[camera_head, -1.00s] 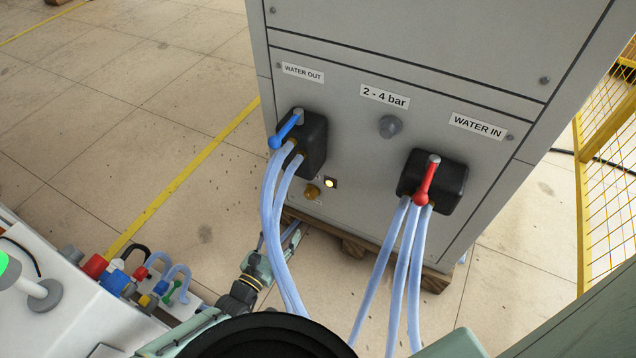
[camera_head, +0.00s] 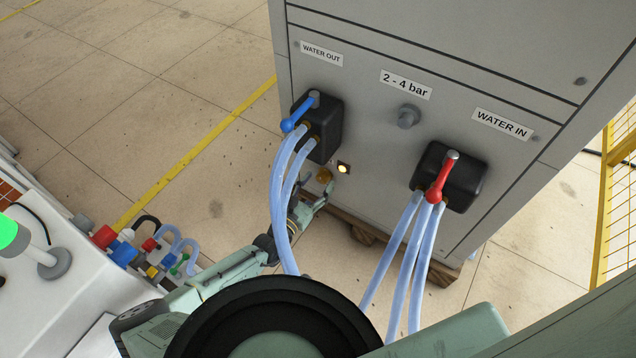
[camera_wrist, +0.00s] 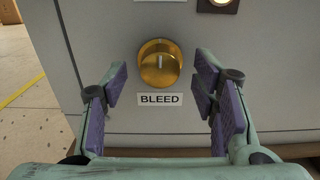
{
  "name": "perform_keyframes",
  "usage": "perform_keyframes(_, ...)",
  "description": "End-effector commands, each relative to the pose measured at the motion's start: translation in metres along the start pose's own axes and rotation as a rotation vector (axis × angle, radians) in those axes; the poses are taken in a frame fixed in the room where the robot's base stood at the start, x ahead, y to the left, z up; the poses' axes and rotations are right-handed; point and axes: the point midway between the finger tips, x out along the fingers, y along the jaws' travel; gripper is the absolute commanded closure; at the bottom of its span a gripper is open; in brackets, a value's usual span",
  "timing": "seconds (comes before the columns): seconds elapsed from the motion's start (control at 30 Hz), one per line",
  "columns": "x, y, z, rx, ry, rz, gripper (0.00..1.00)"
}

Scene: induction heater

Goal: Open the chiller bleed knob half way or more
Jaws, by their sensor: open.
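The bleed knob (camera_wrist: 160,64) is a round brass knob on the grey chiller panel, with a pale upright mark on its face and a BLEED label (camera_wrist: 160,99) under it. In the head view the knob (camera_head: 324,175) shows low on the panel, left of a small lit lamp. In the head view my gripper (camera_head: 313,200) is just below the knob, partly behind the blue hoses.
Pale blue hoses (camera_head: 280,200) hang from the WATER OUT block in front of my arm. A blue lever (camera_head: 296,114) and a red lever (camera_head: 439,180) stick out above. The lit lamp (camera_head: 343,168) is close to the knob. A white unit (camera_head: 50,300) with coloured fittings stands at left.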

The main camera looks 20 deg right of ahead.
Motion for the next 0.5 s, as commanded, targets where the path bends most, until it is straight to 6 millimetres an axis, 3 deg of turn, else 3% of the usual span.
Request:
perform_keyframes(0.37,0.0063,0.0003,-0.0002,0.000,0.001,0.000,0.46)
perform_keyframes(0.5,0.0062,0.0001,-0.0001,0.000,0.001,0.000,0.56)
